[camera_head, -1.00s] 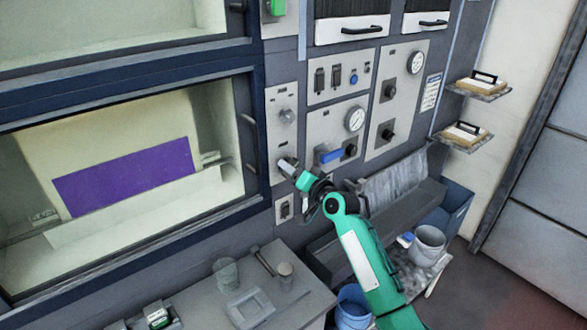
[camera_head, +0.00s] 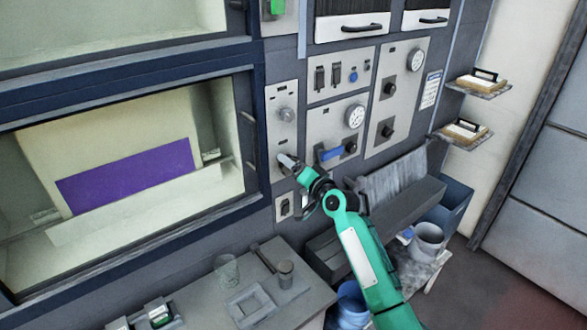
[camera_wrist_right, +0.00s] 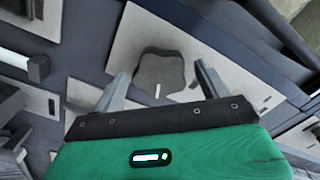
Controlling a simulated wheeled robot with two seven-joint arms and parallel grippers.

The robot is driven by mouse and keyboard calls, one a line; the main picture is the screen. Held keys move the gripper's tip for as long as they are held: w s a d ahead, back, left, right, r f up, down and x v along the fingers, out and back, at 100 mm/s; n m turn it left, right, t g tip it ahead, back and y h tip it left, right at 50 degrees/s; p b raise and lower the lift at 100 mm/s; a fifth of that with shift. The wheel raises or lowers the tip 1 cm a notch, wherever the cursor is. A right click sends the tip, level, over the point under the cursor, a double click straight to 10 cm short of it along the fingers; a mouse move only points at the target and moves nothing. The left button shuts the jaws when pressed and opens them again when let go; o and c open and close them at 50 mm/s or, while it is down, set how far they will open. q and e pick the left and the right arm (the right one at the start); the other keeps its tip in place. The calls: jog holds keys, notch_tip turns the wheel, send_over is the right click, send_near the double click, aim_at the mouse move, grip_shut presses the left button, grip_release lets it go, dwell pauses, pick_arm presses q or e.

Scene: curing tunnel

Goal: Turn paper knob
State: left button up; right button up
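A grey lobed knob (camera_wrist_right: 160,70) with a white mark on its rim sits on a pale plate in the right wrist view. My right gripper (camera_wrist_right: 163,83) is open, with one finger on each side of the knob; I cannot tell whether either finger touches it. In the head view my right gripper (camera_head: 287,162) is at the lower part of the narrow pale panel (camera_head: 273,135) and hides most of the knob there. Another round knob (camera_head: 286,114) sits higher on that panel. My left gripper is not in view.
Right of the gripper are a blue-handled lever (camera_head: 331,154), a gauge (camera_head: 354,116) and a switch panel. A window with a purple sheet (camera_head: 125,177) behind it is on the left. A bench (camera_head: 205,312) with small items stands below, buckets (camera_head: 428,240) at lower right.

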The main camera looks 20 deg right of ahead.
jog(key=shift+s+f, duration=0.1)
jog(key=b+v, duration=0.4)
jog(key=v, duration=0.9)
jog(key=shift+s+b, duration=0.35)
jog(key=shift+d, duration=0.1)
